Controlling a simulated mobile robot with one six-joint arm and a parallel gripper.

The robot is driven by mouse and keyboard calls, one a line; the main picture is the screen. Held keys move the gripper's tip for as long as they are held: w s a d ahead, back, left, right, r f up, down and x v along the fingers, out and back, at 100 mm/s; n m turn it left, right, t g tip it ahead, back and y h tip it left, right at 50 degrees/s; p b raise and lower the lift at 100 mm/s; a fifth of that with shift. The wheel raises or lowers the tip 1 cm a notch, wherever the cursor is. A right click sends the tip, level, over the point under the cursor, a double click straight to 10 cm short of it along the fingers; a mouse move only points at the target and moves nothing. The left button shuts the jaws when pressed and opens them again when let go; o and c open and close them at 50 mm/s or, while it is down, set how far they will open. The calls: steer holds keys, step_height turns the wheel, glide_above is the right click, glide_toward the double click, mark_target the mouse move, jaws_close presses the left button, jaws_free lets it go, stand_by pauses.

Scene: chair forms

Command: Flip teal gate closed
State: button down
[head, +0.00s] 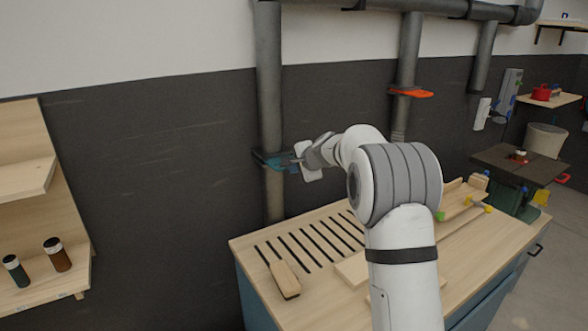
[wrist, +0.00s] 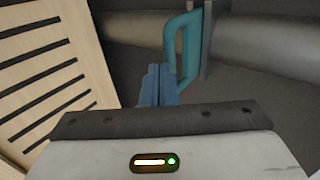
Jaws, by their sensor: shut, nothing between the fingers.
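The teal gate (head: 265,158) sits across the left vertical pipe (head: 270,100) in the head view. In the wrist view the teal gate (wrist: 183,48) is a flat loop with an opening, beside a grey plate between two pipe sections. My gripper (head: 295,160) is at the right end of the gate. In the wrist view the blue fingers of my gripper (wrist: 158,80) are together and empty, right at the gate's left edge. I cannot tell whether they touch it. Part of the gate is hidden behind the fingers.
An orange gate (head: 410,92) is on the pipe to the right. A wooden-topped bench (head: 330,215) with slots stands below, carrying a wooden block and tools. A shelf (head: 40,270) with two bottles is at the left. The dark wall between shelf and pipe is clear.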

steer(key=shift+a, duration=0.15)
steer(key=s+d+f+b+v, duration=0.1)
steer(key=b+v, duration=0.4)
steer(key=v, duration=0.7)
steer(key=shift+s+d+f, duration=0.15)
steer(key=shift+s+f, duration=0.35)
steer(key=shift+s, duration=0.05)
steer(key=s+f+n+g+h, duration=0.1)
steer(key=s+f+n, duration=0.3)
steer(key=s, duration=0.9)
steer(key=s+d+f+n+g+h, duration=0.1)
steer(key=s+f+n+g+h, duration=0.1)
steer(key=s, duration=1.2)
steer(key=s+d+f+n+g+h, duration=0.1)
steer(key=s+f+n+g, duration=0.2)
steer(key=s, duration=1.1)
step_height(320, 180, down, 5)
steer(key=n, duration=0.3)
steer(key=shift+d+n+g+h, duration=0.25)
steer(key=shift+n+g+h, duration=0.05)
steer(key=shift+n+g, duration=0.1)
steer(key=shift+f, duration=0.1)
